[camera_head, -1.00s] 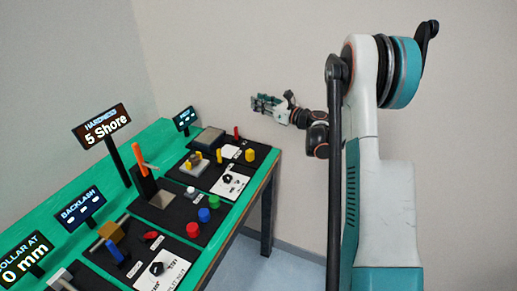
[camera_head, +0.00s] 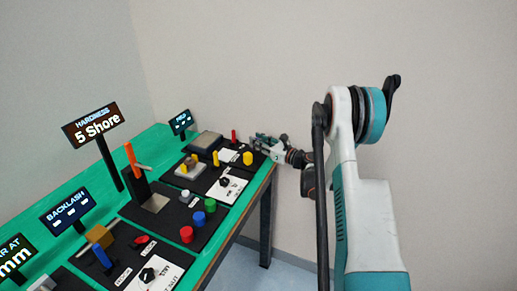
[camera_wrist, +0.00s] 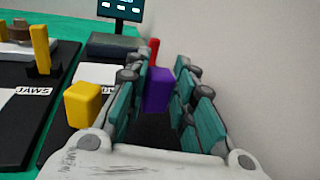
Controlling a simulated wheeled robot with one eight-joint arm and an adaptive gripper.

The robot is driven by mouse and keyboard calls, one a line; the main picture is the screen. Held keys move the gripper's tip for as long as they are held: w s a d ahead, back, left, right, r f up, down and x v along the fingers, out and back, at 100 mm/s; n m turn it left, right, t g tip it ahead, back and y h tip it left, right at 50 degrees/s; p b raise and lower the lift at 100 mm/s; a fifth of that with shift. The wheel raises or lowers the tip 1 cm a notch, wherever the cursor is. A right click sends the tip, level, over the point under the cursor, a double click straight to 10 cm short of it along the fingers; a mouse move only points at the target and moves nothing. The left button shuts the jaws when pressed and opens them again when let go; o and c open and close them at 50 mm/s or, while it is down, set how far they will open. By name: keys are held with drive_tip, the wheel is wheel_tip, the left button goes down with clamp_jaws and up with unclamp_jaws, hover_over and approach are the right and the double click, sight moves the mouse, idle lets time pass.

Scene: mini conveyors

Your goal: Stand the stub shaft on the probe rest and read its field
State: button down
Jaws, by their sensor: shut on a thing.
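My gripper (camera_head: 262,142) is at the far right end of the bench, low near the board's edge. In the wrist view its fingers (camera_wrist: 158,98) are closed on a purple block (camera_wrist: 159,88), which may be the stub shaft. The lower part of the block is hidden. Beyond it, a red upright peg (camera_wrist: 154,48) stands near a grey box (camera_wrist: 108,45) below a dark display (camera_wrist: 120,8). In the head view the same grey box (camera_head: 206,141) and small display (camera_head: 180,122) are at the far end. I cannot tell which part is the probe rest.
A yellow block (camera_wrist: 82,104) stands just left of my gripper; it also shows in the head view (camera_head: 247,158). A yellow post (camera_wrist: 40,50) stands farther left. Red (camera_head: 186,234), blue (camera_head: 197,218) and green (camera_head: 210,205) cylinders line the front edge. A wall rises at right.

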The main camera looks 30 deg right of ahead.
drive_tip(key=shift+f, duration=1)
drive_tip(key=shift+f, duration=0.15)
drive_tip(key=c, duration=1.4)
unclamp_jaws()
drive_tip(key=shift+o, duration=0.2)
